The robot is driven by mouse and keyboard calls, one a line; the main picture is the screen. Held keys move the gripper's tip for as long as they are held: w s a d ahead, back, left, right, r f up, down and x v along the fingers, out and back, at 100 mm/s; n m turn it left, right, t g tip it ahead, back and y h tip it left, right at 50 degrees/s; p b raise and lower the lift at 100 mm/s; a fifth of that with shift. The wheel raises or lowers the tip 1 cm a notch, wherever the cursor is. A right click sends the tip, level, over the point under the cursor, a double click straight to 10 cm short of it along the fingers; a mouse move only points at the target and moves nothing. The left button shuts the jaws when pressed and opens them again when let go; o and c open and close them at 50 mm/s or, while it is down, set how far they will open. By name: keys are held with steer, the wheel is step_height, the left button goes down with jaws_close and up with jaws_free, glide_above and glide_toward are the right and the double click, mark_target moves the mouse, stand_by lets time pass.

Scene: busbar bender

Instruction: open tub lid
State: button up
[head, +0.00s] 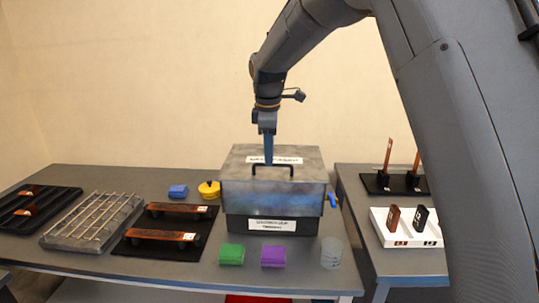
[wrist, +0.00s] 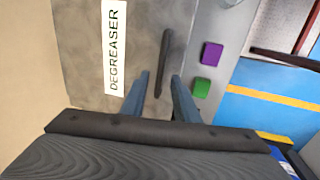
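The degreaser tub (head: 236,224) is a dark box with a white label on its front, on the middle of the table. Its grey metal lid (head: 307,165) sits shut on top and carries a label. The lid has a black bar handle (head: 288,167) near its front. In the wrist view the lid (wrist: 75,45), its handle (wrist: 164,50) and the label DEGREASER (wrist: 114,50) show. My gripper (head: 269,160) points down over the handle. In the wrist view its blue fingers (wrist: 160,76) are apart, with the handle between them. Neither finger clearly touches it.
A green block (head: 231,254), a purple block (head: 273,256) and a clear cup (head: 331,253) stand before the tub. A wire rack (head: 92,221) and black trays stand farther left. A white holder (head: 405,227) is right.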

steer(key=shift+w+f, duration=0.2)
steer(key=shift+f, duration=0.65)
jaws_close()
